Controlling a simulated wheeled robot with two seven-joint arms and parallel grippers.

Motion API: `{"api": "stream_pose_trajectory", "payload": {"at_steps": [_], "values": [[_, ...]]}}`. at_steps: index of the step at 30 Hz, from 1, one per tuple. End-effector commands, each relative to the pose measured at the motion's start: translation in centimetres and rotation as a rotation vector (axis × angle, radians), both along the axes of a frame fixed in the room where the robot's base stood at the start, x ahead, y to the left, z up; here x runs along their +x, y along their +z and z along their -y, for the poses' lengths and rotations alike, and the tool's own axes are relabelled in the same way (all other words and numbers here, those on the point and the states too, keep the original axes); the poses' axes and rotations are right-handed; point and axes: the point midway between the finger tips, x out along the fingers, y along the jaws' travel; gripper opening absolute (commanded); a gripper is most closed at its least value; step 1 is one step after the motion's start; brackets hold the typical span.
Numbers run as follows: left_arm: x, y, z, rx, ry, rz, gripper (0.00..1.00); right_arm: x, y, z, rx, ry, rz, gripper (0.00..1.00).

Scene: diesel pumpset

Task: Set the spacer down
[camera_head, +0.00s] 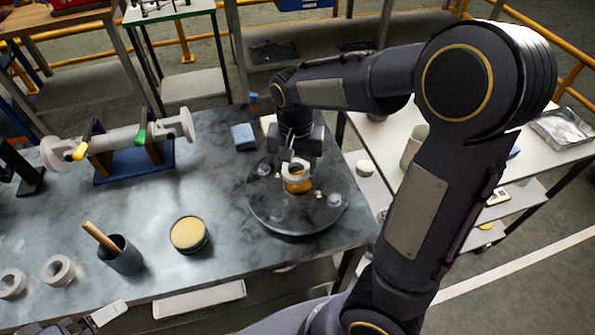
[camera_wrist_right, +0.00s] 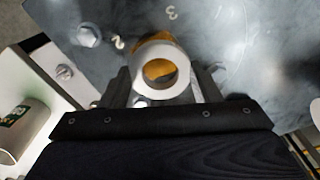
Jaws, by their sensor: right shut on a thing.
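My right gripper (camera_wrist_right: 163,92) is shut on a pale ring-shaped spacer (camera_wrist_right: 149,86), which also shows in the head view (camera_head: 296,172). The gripper (camera_head: 297,168) points down and holds the spacer over a dark round plate (camera_head: 272,214) on the bench. An orange piece (camera_head: 300,187) shows just below the spacer, and orange shows through its hole in the right wrist view. I cannot tell whether the spacer touches it. Numbers and bolt heads mark the plate. Part of my left gripper (camera_head: 92,318) shows at the lower left edge; its jaws are not clear.
Two pale rings (camera_head: 58,270) lie at the bench's left. A dark cup with a wooden handle (camera_head: 121,256) and a yellow-topped tin (camera_head: 189,234) stand in front. A shaft on a blue stand (camera_head: 134,166) and a blue block (camera_head: 243,136) lie behind. A white side table (camera_head: 391,135) stands right.

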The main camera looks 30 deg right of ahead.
Motion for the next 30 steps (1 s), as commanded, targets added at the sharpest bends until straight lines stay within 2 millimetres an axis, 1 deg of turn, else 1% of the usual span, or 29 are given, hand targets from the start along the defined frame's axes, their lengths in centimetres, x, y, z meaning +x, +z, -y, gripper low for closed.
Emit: {"api": "stream_pose_trajectory", "payload": {"at_steps": [2,3,7,9,16,20,21,25,30], "values": [[0.0,-0.1,0.0,0.0,0.0,0.0,1.0,0.1,-1.1,0.7,-0.001,-0.003,-0.005,0.32],[0.0,-0.2,0.0,0.0,0.0,0.0,1.0,0.1,-1.9,0.5,-0.001,-0.001,-0.007,0.32],[0.0,-0.3,0.0,0.0,0.0,0.0,1.0,0.1,-3.4,0.5,-0.001,-0.002,-0.004,0.32],[0.0,-0.3,0.0,0.0,0.0,0.0,1.0,0.1,-3.7,0.5,0.0,-0.002,-0.003,0.32],[0.0,-0.3,0.0,0.0,0.0,0.0,1.0,0.1,-3.7,0.5,0.0,-0.001,0.0,0.32],[0.0,-0.6,0.0,0.0,0.0,0.0,1.0,0.1,-4.1,0.5,0.0,-0.001,-0.001,0.32],[0.0,-0.5,0.0,0.0,0.0,0.0,1.0,0.1,-4.0,0.5,0.0,-0.001,0.0,0.6],[0.0,-0.5,0.0,0.0,0.0,0.0,1.0,0.1,-3.9,0.5,0.0,-0.001,-0.001,0.77],[0.0,-0.5,0.0,0.0,0.0,0.0,1.0,0.1,-3.9,0.5,0.0,-0.001,-0.001,0.78]]}}
